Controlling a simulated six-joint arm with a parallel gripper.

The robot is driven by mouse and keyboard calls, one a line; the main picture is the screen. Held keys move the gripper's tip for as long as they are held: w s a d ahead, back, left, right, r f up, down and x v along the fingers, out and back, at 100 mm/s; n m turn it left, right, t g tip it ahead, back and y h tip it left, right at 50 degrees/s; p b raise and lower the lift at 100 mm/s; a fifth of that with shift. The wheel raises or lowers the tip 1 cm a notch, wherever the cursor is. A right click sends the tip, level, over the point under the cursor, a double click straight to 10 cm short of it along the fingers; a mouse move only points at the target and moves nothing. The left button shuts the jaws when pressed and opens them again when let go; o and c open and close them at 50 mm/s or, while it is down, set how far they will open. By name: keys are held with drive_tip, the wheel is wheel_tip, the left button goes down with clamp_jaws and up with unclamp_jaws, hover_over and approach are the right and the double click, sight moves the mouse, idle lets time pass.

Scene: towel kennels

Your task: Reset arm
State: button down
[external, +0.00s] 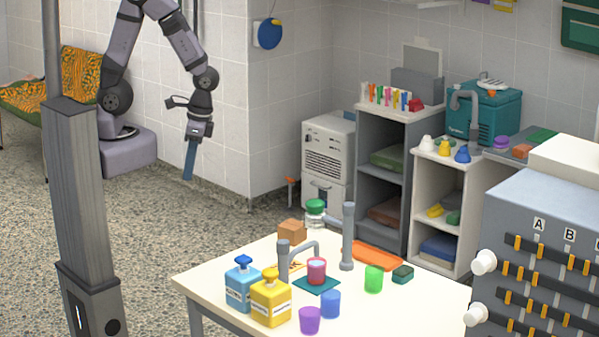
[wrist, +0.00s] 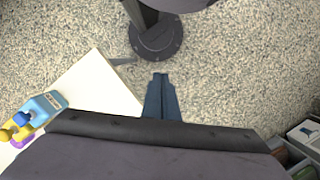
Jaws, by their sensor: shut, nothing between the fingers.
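My gripper (external: 188,160) hangs pointing down in the upper left of the external view, above the speckled floor and well apart from the table. Its blue fingers are together, with nothing between them. In the wrist view the closed fingers (wrist: 160,90) show at the centre, over the floor. The white table (external: 215,279) stands at the lower middle of the external view; its corner also shows at left in the wrist view (wrist: 95,85).
On the table are a blue pump bottle (external: 242,288), a yellow pump bottle (external: 271,302), several coloured cups and a grey tap (external: 348,235). A grey post (external: 75,190) stands at left. Shelves (external: 383,130) line the back wall. Floor between post and wall is open.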

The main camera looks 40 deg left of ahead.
drive_tip(key=w+a+r+n+t+h+b, duration=0.1)
drive_tip(key=w+a+n, duration=0.3)
drive_tip(key=a, duration=0.3)
drive_tip(key=w+a+r+n+t, duration=0.1)
drive_tip(key=w+a+r+n, duration=0.1)
drive_tip(key=a, duration=0.4)
drive_tip(key=w+n, duration=0.1)
drive_tip(key=n, duration=0.1)
drive_tip(key=shift+w+a+n+h+b, duration=0.3)
drive_tip(key=shift+w+a+h+b, duration=0.05)
drive_tip(key=shift+h, duration=0.05)
idle(1.4)
